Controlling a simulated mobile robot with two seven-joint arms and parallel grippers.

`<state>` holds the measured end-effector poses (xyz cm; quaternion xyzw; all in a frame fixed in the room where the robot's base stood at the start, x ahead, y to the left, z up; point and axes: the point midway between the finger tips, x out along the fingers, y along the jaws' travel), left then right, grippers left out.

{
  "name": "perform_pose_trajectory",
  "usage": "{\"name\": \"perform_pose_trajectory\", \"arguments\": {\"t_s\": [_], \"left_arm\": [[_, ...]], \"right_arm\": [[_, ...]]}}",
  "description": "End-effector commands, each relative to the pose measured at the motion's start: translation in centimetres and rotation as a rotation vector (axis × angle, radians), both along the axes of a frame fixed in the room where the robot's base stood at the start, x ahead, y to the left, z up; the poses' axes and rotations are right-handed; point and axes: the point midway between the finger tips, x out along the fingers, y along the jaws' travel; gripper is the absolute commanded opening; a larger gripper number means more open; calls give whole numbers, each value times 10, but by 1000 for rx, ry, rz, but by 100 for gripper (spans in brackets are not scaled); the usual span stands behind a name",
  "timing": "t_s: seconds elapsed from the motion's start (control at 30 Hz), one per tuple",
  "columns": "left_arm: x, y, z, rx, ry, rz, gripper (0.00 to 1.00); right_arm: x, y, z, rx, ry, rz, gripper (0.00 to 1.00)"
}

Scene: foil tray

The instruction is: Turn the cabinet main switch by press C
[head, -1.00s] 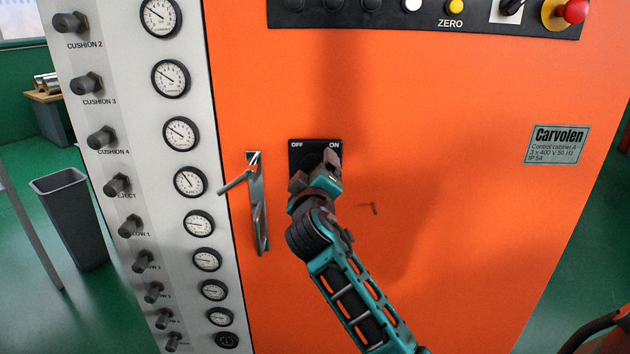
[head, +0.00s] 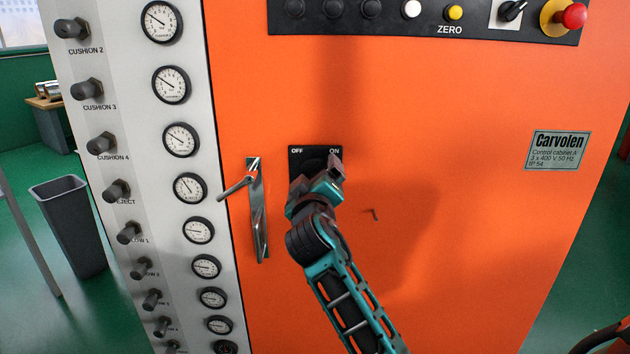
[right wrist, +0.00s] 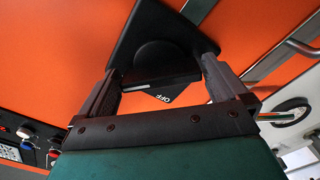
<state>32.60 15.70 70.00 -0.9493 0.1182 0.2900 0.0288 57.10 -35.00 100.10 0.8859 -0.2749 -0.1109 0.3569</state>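The cabinet main switch has a black plate (head: 315,152) marked OFF at left and ON at right, on the orange cabinet front (head: 450,110). In the head view my right gripper (head: 318,174) is in front of it and hides the knob and the lower plate. In the right wrist view the black knob (right wrist: 158,60) lies between the two parted fingers of my right gripper (right wrist: 160,75), and its bar spans most of the gap. I cannot tell whether the fingers touch it. The plate's OFF label shows upside down below the knob. My left gripper is not in view.
A metal door handle (head: 257,215) stands out just left of the switch. A grey panel of knobs and gauges (head: 190,188) lies farther left. A control strip with buttons and a red emergency stop (head: 571,16) runs above.

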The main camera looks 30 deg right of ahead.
Motion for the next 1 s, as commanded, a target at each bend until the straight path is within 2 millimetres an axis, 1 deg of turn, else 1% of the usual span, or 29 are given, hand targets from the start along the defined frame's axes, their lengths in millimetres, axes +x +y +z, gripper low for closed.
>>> {"name": "perform_pose_trajectory", "arguments": {"t_s": [0.17,0.27,0.5,0.7,1.0], "left_arm": [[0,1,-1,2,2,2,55],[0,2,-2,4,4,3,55],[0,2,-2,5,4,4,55],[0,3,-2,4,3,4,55],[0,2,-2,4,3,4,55]], "right_arm": [[-1,1,0,-2,1,0,100],[-8,7,-1,-1,2,1,100],[-42,29,-1,2,2,1,100],[-59,41,0,0,1,1,100],[-62,43,0,-1,1,0,100]]}}
